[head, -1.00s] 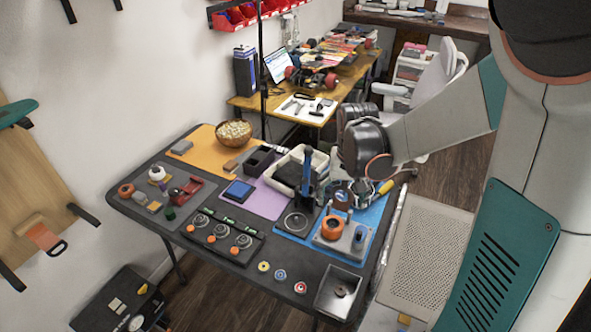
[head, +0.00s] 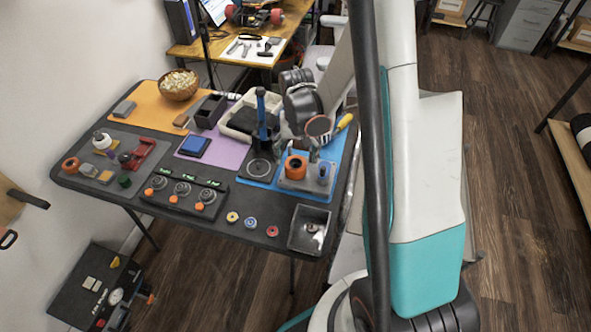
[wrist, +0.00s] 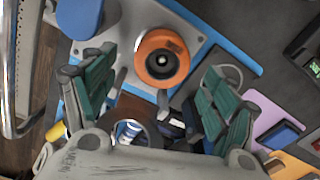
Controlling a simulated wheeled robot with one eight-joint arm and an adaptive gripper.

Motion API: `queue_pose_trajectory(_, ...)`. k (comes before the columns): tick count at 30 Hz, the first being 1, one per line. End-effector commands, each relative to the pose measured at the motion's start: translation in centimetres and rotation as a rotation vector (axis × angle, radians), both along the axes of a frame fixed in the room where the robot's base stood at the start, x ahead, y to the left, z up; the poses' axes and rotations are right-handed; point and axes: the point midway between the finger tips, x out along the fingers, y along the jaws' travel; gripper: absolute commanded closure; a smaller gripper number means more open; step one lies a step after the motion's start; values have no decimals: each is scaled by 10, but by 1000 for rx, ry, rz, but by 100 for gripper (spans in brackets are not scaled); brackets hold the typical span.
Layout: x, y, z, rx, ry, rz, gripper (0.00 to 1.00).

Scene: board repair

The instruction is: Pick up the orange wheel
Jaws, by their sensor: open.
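An orange wheel (head: 296,167) stands on a grey plate (head: 291,183) over a blue mat, at the right side of the dark table. In the wrist view the orange wheel (wrist: 161,60), with a dark hub, sits flat on the light grey plate (wrist: 127,22), just ahead of and between my fingers. My gripper (wrist: 157,92) is open and empty, its green-padded fingers spread to either side. In the head view my gripper is just behind the plate and its fingers are hard to make out. A second orange wheel (head: 70,164) lies at the table's far left.
A blue part (head: 323,172) stands beside the orange wheel on the plate. A blue upright tool (head: 262,122) stands to its left, and a metal tray (head: 310,229) sits at the front right corner. A yellow-handled tool (head: 343,123) lies near my gripper.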

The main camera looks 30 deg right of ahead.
Motion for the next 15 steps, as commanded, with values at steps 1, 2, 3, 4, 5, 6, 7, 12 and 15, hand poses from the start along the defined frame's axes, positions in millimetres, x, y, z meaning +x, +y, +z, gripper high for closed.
queue_pose_trajectory(1,0,0,-2,0,0,0,21)
queue_pose_trajectory(2,0,0,-3,0,0,0,21)
queue_pose_trajectory(3,1,0,-6,0,0,0,21)
queue_pose_trajectory(4,1,0,-8,0,0,0,21)
queue_pose_trajectory(5,2,0,-12,0,0,0,21)
queue_pose_trajectory(6,2,0,-17,0,0,1,21)
queue_pose_trajectory(7,3,1,-21,0,0,1,21)
queue_pose_trajectory(12,5,1,-46,0,0,1,21)
queue_pose_trajectory(15,5,1,-53,0,0,0,21)
